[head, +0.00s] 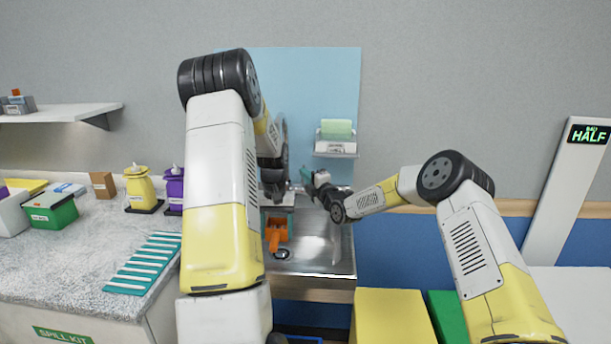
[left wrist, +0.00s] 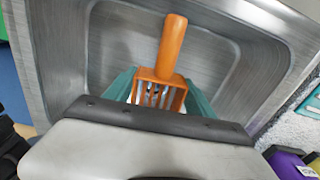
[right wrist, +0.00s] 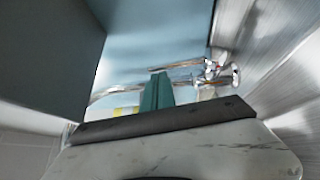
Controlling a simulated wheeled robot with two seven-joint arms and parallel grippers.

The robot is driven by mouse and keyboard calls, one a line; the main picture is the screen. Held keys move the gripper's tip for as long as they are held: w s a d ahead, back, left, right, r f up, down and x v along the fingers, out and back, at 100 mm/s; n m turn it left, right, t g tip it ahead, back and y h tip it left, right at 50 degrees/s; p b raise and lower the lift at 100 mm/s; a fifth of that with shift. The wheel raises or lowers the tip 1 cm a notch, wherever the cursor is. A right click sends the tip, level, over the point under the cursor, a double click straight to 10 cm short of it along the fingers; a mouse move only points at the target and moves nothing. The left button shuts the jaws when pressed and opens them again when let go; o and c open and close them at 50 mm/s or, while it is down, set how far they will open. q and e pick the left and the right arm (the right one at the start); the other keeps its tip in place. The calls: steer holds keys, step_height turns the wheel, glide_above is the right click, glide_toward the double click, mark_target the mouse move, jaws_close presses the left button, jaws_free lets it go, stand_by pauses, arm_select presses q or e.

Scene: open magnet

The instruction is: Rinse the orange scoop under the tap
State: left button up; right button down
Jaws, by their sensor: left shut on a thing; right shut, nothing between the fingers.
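The orange scoop (head: 275,234) is in the left part of the metal sink (head: 318,252). In the left wrist view the scoop (left wrist: 173,50) shows its round handle pointing away and its slotted head between teal fingers. My left gripper (left wrist: 160,95) is shut on that slotted head, over the sink basin. My right gripper (right wrist: 157,88) is shut and empty, its teal fingers together beside the chrome tap (right wrist: 212,72). In the head view my right gripper (head: 306,178) is at the back of the sink. I cannot tell whether water runs.
A small shelf with a green sponge (head: 336,129) hangs above the sink. Yellow (head: 139,187) and purple (head: 174,188) bottles stand on the counter left of it, near a teal ribbed mat (head: 146,263). A yellow box (head: 390,317) stands in front at the right.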

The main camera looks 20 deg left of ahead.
stand_by(0.3)
steer(key=shift+w+r+m+g+h, duration=0.25)
steer(key=shift+w+r, duration=0.05)
steer(key=shift+w, duration=0.2)
steer(key=shift+w+r+m+g+h, duration=0.25)
steer(key=shift+w, duration=0.25)
steer(key=s+a+v, duration=0.2)
steer(key=v, duration=1.1)
steer(key=shift+s+f, duration=0.15)
steer(key=shift+f, duration=0.15)
